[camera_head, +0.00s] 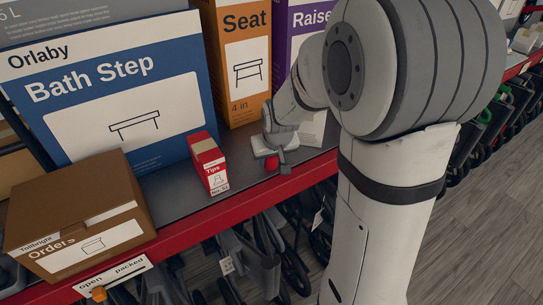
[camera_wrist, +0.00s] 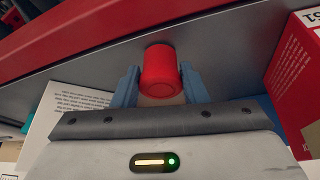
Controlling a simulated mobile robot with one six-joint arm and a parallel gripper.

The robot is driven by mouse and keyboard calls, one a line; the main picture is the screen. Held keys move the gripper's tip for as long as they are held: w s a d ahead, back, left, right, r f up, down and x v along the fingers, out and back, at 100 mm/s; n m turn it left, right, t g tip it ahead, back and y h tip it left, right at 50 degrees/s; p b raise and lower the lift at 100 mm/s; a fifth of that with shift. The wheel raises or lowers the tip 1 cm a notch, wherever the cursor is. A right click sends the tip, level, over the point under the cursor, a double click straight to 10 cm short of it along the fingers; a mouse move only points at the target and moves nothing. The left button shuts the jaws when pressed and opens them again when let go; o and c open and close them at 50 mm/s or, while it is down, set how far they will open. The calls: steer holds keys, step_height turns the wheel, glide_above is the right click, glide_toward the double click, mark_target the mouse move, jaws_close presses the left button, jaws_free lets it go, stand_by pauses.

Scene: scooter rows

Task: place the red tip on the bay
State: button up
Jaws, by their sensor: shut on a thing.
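The red tip (camera_wrist: 160,72) is a short red cylinder held between the two blue-grey fingers of my gripper (camera_wrist: 159,85) in the wrist view. In the head view the red tip (camera_head: 271,163) shows as a small red spot below my gripper (camera_head: 272,154), over the grey shelf near its front edge. I cannot tell whether the tip touches the shelf. No part is clearly marked as the bay; the bare grey shelf surface (camera_head: 240,181) lies between the tip and the red Tips box (camera_head: 209,165).
The blue Bath Step box (camera_head: 180,120), orange Seat box (camera_head: 245,95) and purple Raised box (camera_head: 285,45) stand behind. The brown Orders box (camera_head: 75,205) is at left. A red shelf edge (camera_head: 240,207) runs along the front, with scooters below. My arm covers the right.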

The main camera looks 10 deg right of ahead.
steer(key=shift+f, duration=0.2)
steer(key=o, duration=1)
steer(key=shift+c, duration=0.2)
steer(key=shift+r, duration=0.15)
steer(key=b+v, duration=0.1)
steer(key=v, duration=1)
steer(key=s+f+g, duration=0.1)
steer(key=s, duration=1.6)
steer(key=shift+s+d+m, duration=0.15)
steer(key=shift+m, duration=0.15)
steer(key=shift+f, duration=0.1)
